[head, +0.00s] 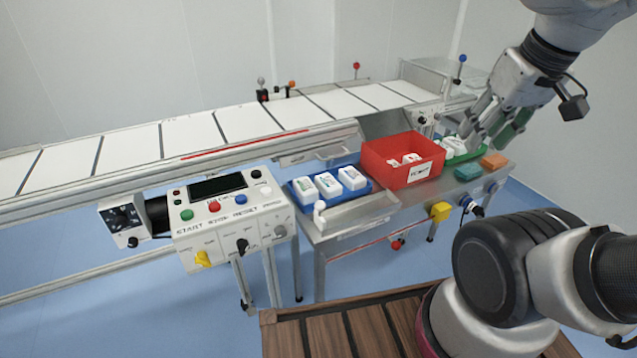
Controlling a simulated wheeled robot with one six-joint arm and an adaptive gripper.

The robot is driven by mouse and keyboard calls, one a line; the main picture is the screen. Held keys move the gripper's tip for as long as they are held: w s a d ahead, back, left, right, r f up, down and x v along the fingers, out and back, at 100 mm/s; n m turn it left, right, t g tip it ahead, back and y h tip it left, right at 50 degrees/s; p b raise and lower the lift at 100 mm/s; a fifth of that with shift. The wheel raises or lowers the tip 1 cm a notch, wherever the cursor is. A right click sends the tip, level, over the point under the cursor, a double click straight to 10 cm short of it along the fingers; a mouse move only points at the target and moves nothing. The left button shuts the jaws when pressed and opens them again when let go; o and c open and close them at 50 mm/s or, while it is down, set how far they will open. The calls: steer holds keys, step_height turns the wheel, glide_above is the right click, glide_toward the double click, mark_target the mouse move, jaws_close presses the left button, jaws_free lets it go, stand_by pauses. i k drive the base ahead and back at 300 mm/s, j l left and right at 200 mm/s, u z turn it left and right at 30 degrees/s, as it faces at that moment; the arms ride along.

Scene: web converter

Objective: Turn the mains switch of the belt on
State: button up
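A white control panel (228,222) hangs at the front of the belt (190,135). It has a dark display, green, red and blue buttons, a yellow knob (203,258), a black knob (243,246) and a grey knob (280,232). To its left is a separate box with a black dial (122,218) and a small black knob below. The small lettering does not let me tell which is the mains switch. My gripper (487,128) is at the upper right, far from the panel, fingers spread and pointing down above the right end of the side table.
The steel side table (352,228) carries a blue tray (290,190) with white packs, a red bin (368,160), a green tray (470,157), and teal (468,172) and orange (493,161) blocks. A yellow box (440,212) hangs at its front. Floor before the panel looks clear.

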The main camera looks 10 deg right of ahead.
mark_target(133, 242)
steer(key=u, duration=1.25)
